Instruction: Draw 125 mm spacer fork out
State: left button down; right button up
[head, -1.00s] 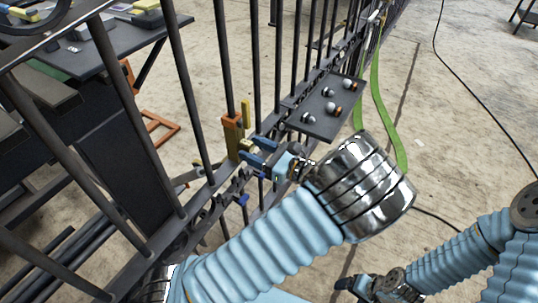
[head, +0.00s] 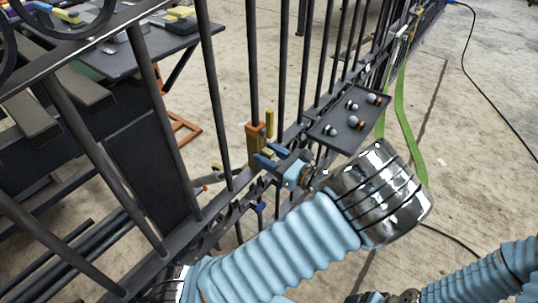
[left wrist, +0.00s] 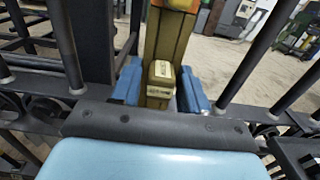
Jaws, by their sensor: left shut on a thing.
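The spacer fork (head: 261,148) is yellow with an orange top and sits upright at a bar of the dark scroll gate (head: 211,90). My left gripper (head: 268,160) is shut on it from the near side, with its blue fingers on either side. In the left wrist view the yellow fork (left wrist: 167,40) stands between the blue fingers (left wrist: 160,88), with a small yellow block in front carrying markings too small to read. The fork's lower end is hidden by the gripper. My right gripper (head: 380,297) shows only in part at the bottom edge.
A dark plate (head: 350,122) with several shiny knobs is beside the gate, right of the fork. A green strap (head: 405,125) hangs behind it. A table (head: 140,45) with coloured items stands beyond the gate. The concrete floor at right is open, crossed by a black cable.

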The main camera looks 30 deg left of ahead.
pick_arm(q)
jog(key=shift+d, duration=0.4)
jog(key=shift+d, duration=0.35)
jog(key=shift+s+d+p, duration=0.15)
jog(key=shift+d+p, duration=0.2)
jog(key=shift+p, duration=0.05)
jog(key=shift+d, duration=0.35)
jog(key=shift+d, duration=0.35)
jog(key=shift+s+d+p, duration=0.1)
jog(key=shift+d+p, duration=0.2)
jog(key=shift+d, duration=0.05)
jog(key=shift+d, duration=0.3)
jog(key=shift+s+d, duration=0.1)
